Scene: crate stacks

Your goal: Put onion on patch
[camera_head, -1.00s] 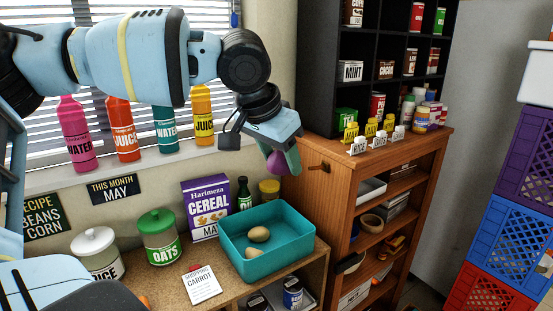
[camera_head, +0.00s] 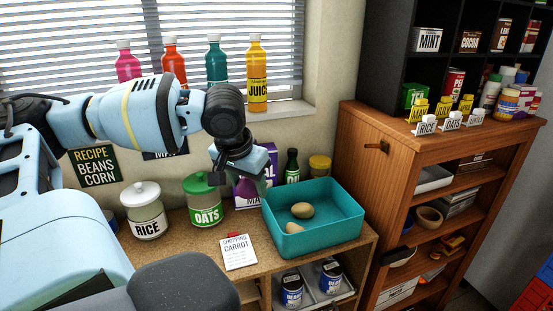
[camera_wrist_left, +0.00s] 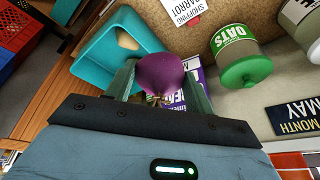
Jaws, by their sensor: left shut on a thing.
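No patch can be made out in either view. My right gripper is not in view.
The teal bin (camera_head: 345,225) holds two brownish round items (camera_head: 301,210). Around it stand the cereal box (camera_head: 243,194), oats jar (camera_head: 205,205), rice jar (camera_head: 146,215) and a dark bottle (camera_head: 291,166). A shopping card (camera_head: 238,252) lies on the counter. A wooden shelf (camera_head: 385,130) stands right.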

